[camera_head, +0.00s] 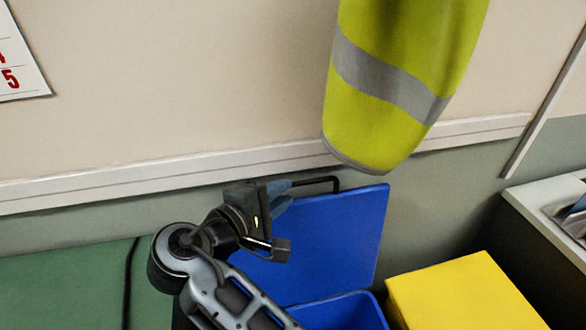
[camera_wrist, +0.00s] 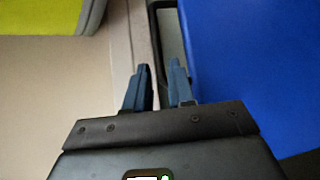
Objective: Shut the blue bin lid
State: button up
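The blue bin (camera_head: 338,312) stands low in the head view. Its blue lid (camera_head: 335,235) is raised, standing steeply in front of the wall. A thin black bar handle (camera_head: 322,180) runs along the lid's top edge. My gripper (camera_head: 285,188) is at the lid's upper left, by the handle's left end. In the wrist view, the lid (camera_wrist: 250,70) fills the right side. The handle (camera_wrist: 155,35) runs between the two blue-grey fingertips (camera_wrist: 158,66). The fingers stand apart with narrow gaps beside the bar; I see no clear contact. My arm hides the lid's lower left.
A yellow box (camera_head: 465,295) stands right of the bin. A yellow high-visibility vest (camera_head: 400,75) hangs on the wall just above the lid. A green surface (camera_head: 70,285) lies at the left, and a grey-white counter (camera_head: 550,205) at the right edge.

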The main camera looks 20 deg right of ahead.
aim_at(295, 186)
jog(key=p+x, duration=0.1)
jog(key=x, duration=0.6)
jog(key=shift+w+d, duration=0.2)
jog(key=shift+d, duration=0.1)
jog(key=shift+c, duration=0.5)
jog(key=shift+f, duration=0.1)
grip_shut()
